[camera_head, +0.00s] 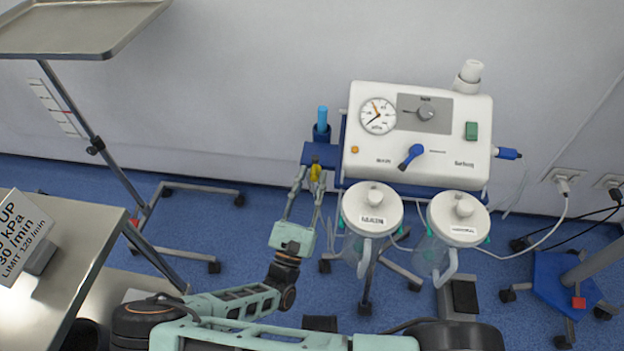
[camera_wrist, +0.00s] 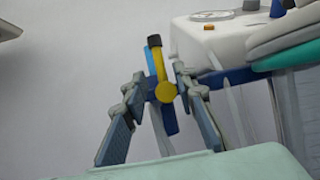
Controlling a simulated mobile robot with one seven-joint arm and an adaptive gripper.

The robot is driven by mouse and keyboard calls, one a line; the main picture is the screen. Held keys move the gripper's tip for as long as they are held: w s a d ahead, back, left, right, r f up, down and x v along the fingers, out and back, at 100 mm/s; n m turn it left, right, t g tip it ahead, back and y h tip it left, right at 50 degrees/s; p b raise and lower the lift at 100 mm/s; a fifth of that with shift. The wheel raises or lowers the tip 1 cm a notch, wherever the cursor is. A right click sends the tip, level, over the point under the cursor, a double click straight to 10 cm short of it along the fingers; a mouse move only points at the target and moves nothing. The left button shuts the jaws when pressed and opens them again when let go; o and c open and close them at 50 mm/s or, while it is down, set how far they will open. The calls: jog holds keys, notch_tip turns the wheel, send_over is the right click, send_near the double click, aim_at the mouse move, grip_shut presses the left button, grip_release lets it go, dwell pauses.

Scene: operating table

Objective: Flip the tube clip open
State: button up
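The tube clip shows as a yellow part (camera_head: 316,172) at the left side of the suction unit, below a blue holder. In the wrist view the clip (camera_wrist: 164,91) has a round yellow end, a yellow arm rising to a dark tip, and a blue strip beside the arm. My gripper (camera_head: 309,178) reaches up to it from below. In the wrist view my gripper (camera_wrist: 159,75) has its fingers apart, one on each side of the clip. I cannot tell whether the right finger touches the yellow part.
The white suction unit (camera_head: 420,140) with a gauge and knobs stands right of the clip. Two lidded jars (camera_head: 372,210) (camera_head: 458,218) hang below it, close to my gripper's right. A steel table (camera_head: 85,265) and a raised tray (camera_head: 70,28) are at the left.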

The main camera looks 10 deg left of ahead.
jog(key=v, duration=1.2)
jog(key=shift+d, duration=0.1)
